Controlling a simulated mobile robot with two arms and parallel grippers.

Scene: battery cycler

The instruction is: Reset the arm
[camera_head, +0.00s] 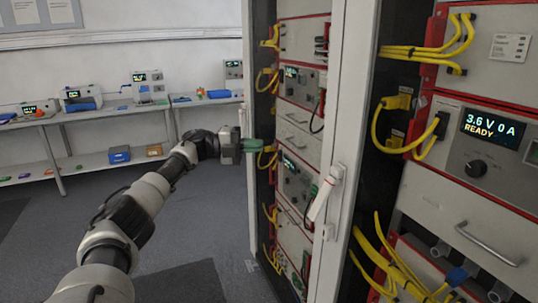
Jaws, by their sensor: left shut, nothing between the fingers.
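My left arm comes in from the lower left and reaches forward toward the rack. My left gripper (252,145) is at its end, with green fingertips close together and nothing seen between them. It is in front of the left rack cabinet (299,117), near its left frame edge. I cannot tell whether the fingertips touch the cabinet. My right gripper is not in this view.
A white door with a handle (327,190) stands between the two cabinets. The right cycler display (489,127) reads 3.6 V 0 A READY. Yellow cables (384,262) hang in front. A bench with instruments (81,98) stands behind left. Grey floor (205,215) is open.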

